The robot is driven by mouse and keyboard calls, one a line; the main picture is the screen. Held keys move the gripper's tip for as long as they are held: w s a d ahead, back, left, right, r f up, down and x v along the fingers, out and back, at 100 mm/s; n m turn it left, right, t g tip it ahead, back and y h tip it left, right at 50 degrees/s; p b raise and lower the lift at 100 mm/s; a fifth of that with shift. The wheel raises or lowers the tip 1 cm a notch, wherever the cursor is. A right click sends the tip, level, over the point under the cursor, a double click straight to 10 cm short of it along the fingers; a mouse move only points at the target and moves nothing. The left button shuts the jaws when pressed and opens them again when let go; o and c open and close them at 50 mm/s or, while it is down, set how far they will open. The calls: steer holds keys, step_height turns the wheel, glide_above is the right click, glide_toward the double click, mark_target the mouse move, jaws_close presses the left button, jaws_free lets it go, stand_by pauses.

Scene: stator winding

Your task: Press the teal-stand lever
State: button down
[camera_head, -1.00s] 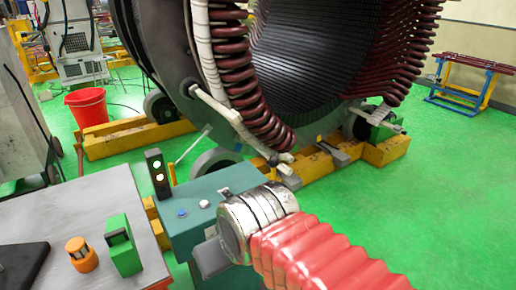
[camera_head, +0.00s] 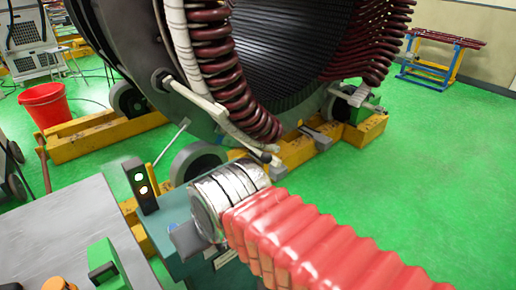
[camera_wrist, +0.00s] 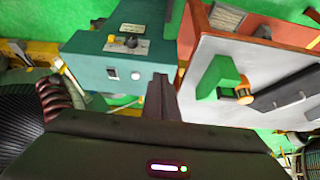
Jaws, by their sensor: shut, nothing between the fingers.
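The teal stand (camera_head: 166,216) is at the lower middle of the head view, with a small black signal box (camera_head: 141,185) showing two lit lamps. The wrist view shows the teal stand (camera_wrist: 90,75) upper left, with a round white button, a pale switch, and small yellow and black knobs (camera_wrist: 123,41). I cannot make out for sure which part is the lever. My gripper (camera_wrist: 160,78) is shut and empty, its fingers overlapping the stand's right edge in the wrist view. In the head view my gripper (camera_head: 187,239) overlaps the stand and hides part of it. Contact cannot be told.
A grey table (camera_head: 70,235) adjoins the stand at left, with a green block (camera_head: 108,267) and an orange item (camera_head: 57,284). The large stator (camera_head: 285,60) on yellow beams stands behind. A red bucket (camera_head: 44,103) is far left.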

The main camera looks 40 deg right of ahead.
steer(key=w+d+r+n, duration=0.1)
steer(key=w+d+r, duration=0.1)
steer(key=w+d, duration=0.75)
steer(key=w+d+r, duration=0.2)
steer(key=w+d, duration=0.5)
steer(key=w, duration=0.6)
steer(key=w+d+f, duration=0.3)
steer(key=d, duration=0.5)
steer(key=w+d+f+n, duration=0.1)
steer(key=w+d+f, duration=0.2)
steer(key=d, duration=0.6)
steer(key=w+d+f+y, duration=0.1)
steer(key=w+d+f, duration=0.2)
steer(key=d, duration=0.6)
step_height(320, 180, down, 2)
steer(key=shift+w+f+n, duration=0.1)
steer(key=shift+w+n, duration=0.1)
steer(key=shift+n, duration=0.1)
